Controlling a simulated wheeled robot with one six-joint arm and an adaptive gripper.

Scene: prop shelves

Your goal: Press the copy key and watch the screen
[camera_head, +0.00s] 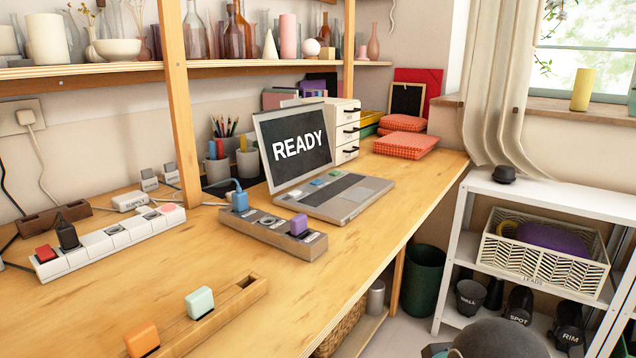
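A grey laptop (350,204) stands open on the wooden bench. Its dark screen (296,146) reads "READY" in white letters. Along the laptop's deck, below the screen, is a row of coloured keys: a whitish key (295,193), a blue key (317,183) and a green key (335,174). Their labels are too small to read, so I cannot tell which is the copy key. A dark rounded part of my arm shows at the bottom right, away from the laptop. My gripper's fingers are not in view.
A grey socket block (262,226) with a blue plug (240,200) and a purple plug (298,225) sits in front of the laptop. A white power strip (110,240) lies left, a wooden rail (215,318) nearer. A wooden post (180,110) rises left of the laptop.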

